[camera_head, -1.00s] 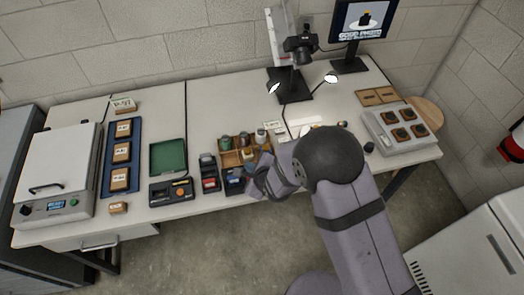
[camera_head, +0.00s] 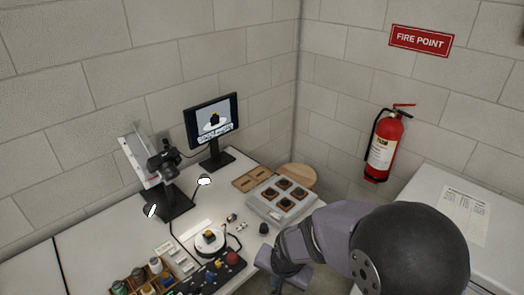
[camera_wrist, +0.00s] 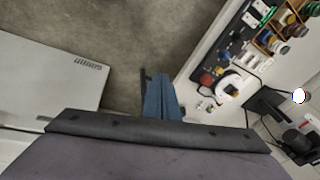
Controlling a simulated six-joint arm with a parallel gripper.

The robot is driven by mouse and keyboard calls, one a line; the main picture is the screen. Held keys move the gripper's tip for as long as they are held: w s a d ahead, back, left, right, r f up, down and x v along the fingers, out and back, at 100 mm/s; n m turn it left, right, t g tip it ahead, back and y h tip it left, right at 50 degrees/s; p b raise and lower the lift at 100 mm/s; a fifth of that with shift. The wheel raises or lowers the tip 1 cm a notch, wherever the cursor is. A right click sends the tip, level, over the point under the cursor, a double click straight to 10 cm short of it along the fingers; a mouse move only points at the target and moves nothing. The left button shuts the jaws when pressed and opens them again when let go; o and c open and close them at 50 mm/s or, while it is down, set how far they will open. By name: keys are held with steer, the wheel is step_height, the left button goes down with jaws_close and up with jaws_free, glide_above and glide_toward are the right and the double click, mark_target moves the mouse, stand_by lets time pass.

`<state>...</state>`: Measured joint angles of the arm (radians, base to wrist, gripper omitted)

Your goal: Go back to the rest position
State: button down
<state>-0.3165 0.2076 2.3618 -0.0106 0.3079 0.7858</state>
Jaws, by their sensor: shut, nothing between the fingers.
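My gripper (camera_wrist: 160,85) shows in the wrist view as blue fingers pressed together, with nothing between them. It hangs over the floor beside the bench's front edge. In the head view my arm reaches in from the lower right, and its wrist end is by the bench's front edge, below the grey tray. The fingertips are hard to make out there.
The bench (camera_head: 100,238) carries a grey tray (camera_head: 262,208) with several dark pieces, a round white turntable (camera_head: 210,241), a camera stand (camera_head: 170,203), a monitor (camera_head: 212,122) and a wooden rack (camera_head: 130,284). A white cabinet (camera_head: 440,190) stands at right. A fire extinguisher (camera_head: 384,145) hangs on the wall.

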steer(key=s+d+r+n+g, duration=0.1)
steer(key=s+d+r+n, duration=0.1)
steer(key=s+d, duration=0.3)
steer(key=s+d+r+n+g, duration=0.1)
steer(key=s+d+n, duration=0.2)
steer(key=s+d, duration=0.3)
steer(key=shift+s+r+g+h, duration=0.4)
steer(key=shift+s, duration=0.05)
